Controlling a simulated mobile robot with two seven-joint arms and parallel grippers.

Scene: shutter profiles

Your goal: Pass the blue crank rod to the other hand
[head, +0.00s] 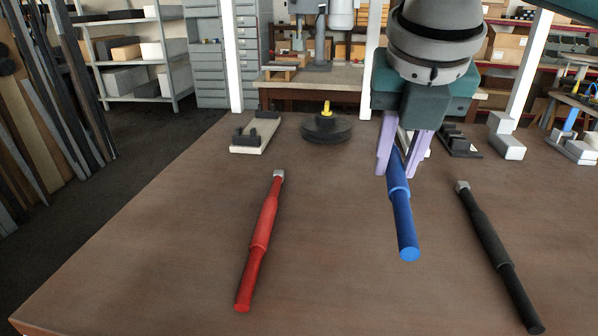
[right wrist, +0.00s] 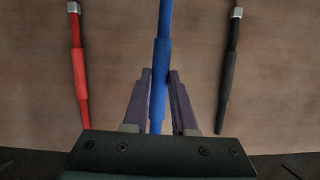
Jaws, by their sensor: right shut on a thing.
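The blue crank rod (head: 402,215) is held in my right gripper (head: 404,160), whose purple fingers are shut on it. Its blue end points toward the near side of the table; its far end is hidden behind the gripper. I cannot tell for sure whether it is clear of the table. In the right wrist view the blue rod (right wrist: 162,60) runs between the two fingers of the right gripper (right wrist: 160,95) and out past the top edge. My left gripper is in neither view.
A red rod (head: 265,220) lies to the left on the brown table (head: 330,285), and a black rod (head: 489,240) lies to the right. A dark round base with a yellow top (head: 326,127) and small blocks stand at the back. The table between the rods is clear.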

